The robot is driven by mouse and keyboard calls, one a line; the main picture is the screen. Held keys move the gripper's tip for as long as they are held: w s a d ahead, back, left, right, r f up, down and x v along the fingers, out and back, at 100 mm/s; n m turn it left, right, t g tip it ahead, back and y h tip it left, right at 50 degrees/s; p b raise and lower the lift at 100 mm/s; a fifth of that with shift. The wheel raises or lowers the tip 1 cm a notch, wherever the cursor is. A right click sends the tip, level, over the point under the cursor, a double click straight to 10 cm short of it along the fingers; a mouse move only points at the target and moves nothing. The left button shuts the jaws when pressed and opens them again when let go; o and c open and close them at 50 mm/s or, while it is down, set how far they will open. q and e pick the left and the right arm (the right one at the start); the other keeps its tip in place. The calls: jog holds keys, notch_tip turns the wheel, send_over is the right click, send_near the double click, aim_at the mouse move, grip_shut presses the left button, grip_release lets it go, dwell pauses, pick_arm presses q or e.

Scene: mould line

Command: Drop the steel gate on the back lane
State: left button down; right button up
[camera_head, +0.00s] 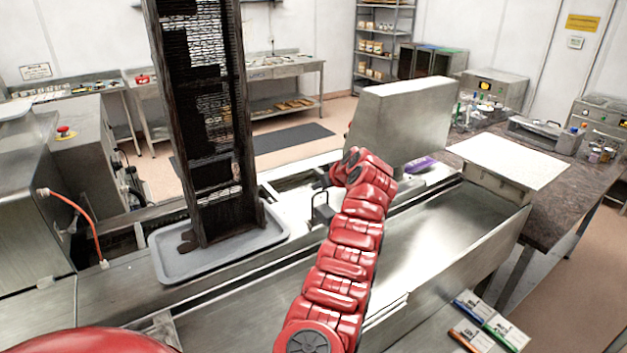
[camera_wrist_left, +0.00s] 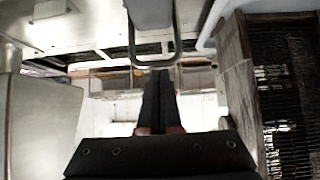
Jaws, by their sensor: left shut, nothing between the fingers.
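A dark U-shaped handle (camera_head: 321,207) stands on the line in the head view, left of my red arm. In the left wrist view the handle (camera_wrist_left: 154,62) is at the top centre, with a pale grey block behind it. I take it for the steel gate's handle; the gate's plate cannot be told apart. My left gripper (camera_head: 337,177) is above and just beyond the handle in the head view, partly hidden by its own wrist. Its dark fingers (camera_wrist_left: 158,76) are together and empty, pointing at the handle; contact cannot be told. My right gripper is out of view.
A tall dark rack (camera_head: 205,110) stands on a grey tray (camera_head: 170,268) at left. A big steel box (camera_head: 405,120) stands just behind my wrist. A purple item (camera_head: 420,164) lies beside it. Booklets (camera_head: 490,318) lie at lower right. The steel trough (camera_head: 440,235) is bare.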

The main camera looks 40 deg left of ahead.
pick_arm(q)
jog(key=shift+s+d, duration=0.2)
jog(key=shift+d, duration=0.1)
jog(key=shift+w+a+f, duration=0.25)
jog(key=shift+w+f, duration=0.05)
jog(key=shift+f, duration=0.05)
jog(key=shift+s+d+r, duration=0.1)
jog(key=shift+s+d, duration=0.05)
jog(key=shift+d, duration=0.05)
jog(key=shift+d+b, duration=0.1)
jog(key=shift+b, duration=0.3)
jog(key=shift+s+d+f+b, duration=0.1)
jog(key=shift+f+b, duration=0.15)
jog(key=shift+b, duration=0.1)
jog(key=shift+d+r+y+b, duration=0.1)
jog(key=shift+y+b, duration=0.2)
jog(key=shift+b, duration=0.05)
jog(key=s+d+f+t+y+b, duration=0.3)
jog(key=d+f+y+b, duration=0.4)
jog(key=b, duration=2.4)
jog(key=shift+s+d+f+t+y+b, duration=0.35)
jog(key=shift+s+d+f, duration=0.5)
jog(key=shift+d+f, duration=1.4)
jog(key=shift+a+f, duration=0.1)
jog(key=shift+f, duration=0.05)
